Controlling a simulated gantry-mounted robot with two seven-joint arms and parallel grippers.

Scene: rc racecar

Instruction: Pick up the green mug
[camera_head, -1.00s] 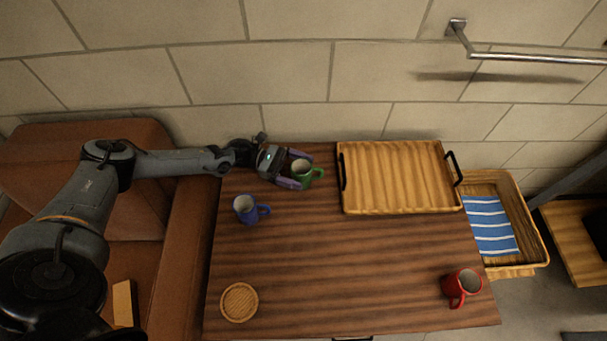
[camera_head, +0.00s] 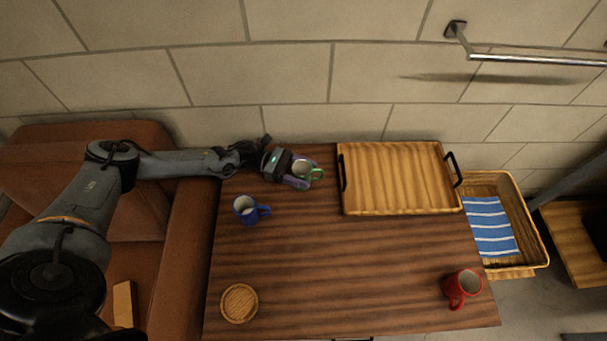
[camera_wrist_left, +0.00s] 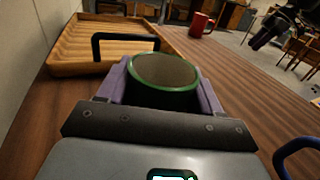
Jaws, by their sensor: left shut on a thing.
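The green mug (camera_head: 312,174) is near the back edge of the wooden table, left of the tray. My left gripper (camera_head: 302,173) is shut on the mug, with its purple fingers on either side of the mug body. In the left wrist view the mug (camera_wrist_left: 163,84) is upright between the two fingers (camera_wrist_left: 162,90), its green rim facing the camera. Its handle points right in the head view. I cannot tell whether the mug touches the table. My right gripper is not clearly seen in the head view.
A wooden tray (camera_head: 395,180) with black handles lies right of the mug. A blue mug (camera_head: 246,209) stands nearer and left, a red mug (camera_head: 463,286) at front right. A round coaster (camera_head: 239,303) lies at front left. The table's middle is clear.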

